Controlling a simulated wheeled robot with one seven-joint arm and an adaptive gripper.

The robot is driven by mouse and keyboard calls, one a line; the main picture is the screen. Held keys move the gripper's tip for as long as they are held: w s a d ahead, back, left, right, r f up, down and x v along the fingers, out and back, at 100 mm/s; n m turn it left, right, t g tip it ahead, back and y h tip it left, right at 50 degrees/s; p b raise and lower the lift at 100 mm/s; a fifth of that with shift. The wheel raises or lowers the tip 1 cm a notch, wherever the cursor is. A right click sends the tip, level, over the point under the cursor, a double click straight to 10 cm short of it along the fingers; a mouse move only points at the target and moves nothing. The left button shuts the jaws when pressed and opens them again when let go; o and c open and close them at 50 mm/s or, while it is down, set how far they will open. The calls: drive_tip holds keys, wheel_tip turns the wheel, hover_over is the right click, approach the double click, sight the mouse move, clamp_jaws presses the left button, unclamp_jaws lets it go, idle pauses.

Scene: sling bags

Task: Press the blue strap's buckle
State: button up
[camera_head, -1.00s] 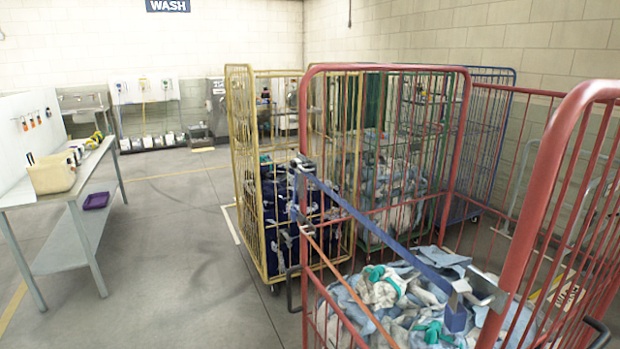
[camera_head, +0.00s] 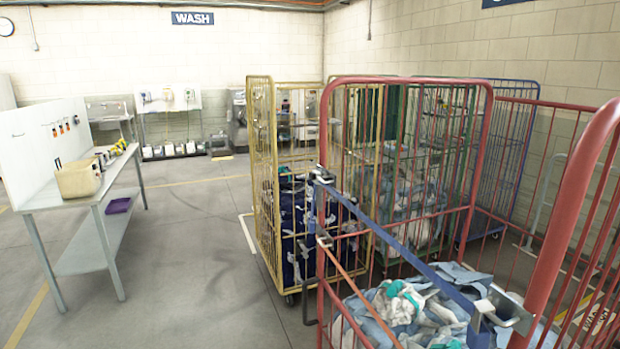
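The blue strap (camera_head: 400,248) is stretched across the open front of the red roll cage (camera_head: 322,220). It runs from a metal fitting (camera_head: 322,175) on the cage's left post down to the lower right. A grey metal buckle (camera_head: 497,308) sits at the strap's right end, near the right front post. The lower part of this right end is cut off by the picture's bottom edge. I cannot tell which of the two fittings presses open. My gripper is not in view.
An orange strap (camera_head: 350,280) crosses lower on the cage, which holds blue, white and teal laundry (camera_head: 405,303). A yellow cage (camera_head: 262,190) stands behind it to the left. A table (camera_head: 100,200) with a beige bin (camera_head: 79,178) is at the left. The floor between is clear.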

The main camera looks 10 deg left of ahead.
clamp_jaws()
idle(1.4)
